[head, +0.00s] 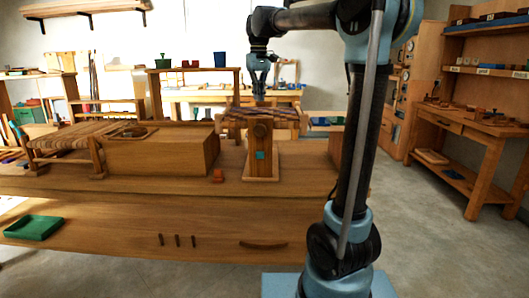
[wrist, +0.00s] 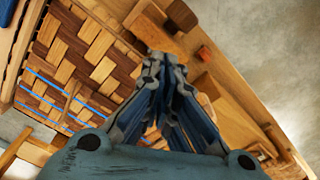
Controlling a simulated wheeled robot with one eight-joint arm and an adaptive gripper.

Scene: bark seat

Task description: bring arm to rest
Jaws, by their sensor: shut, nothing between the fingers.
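My gripper (head: 259,88) hangs from my raised arm above the wooden bench (head: 120,232) in the head view, pointing down. It is above and behind a stand with a woven top (head: 262,117) and a small teal square on its front. In the wrist view my gripper (wrist: 163,62) has its fingers together with nothing seen between them. A woven seat (wrist: 85,55) of light and dark strips with blue lines lies below and left of the fingers there. How far the fingertips are above it I cannot tell.
A low woven stool (head: 65,140) and a wooden box (head: 165,150) stand on the bench, with a small orange piece (head: 218,176) in front. A green tray (head: 34,228) lies at the front left. Shelves and a side table (head: 475,125) stand right, beyond open floor.

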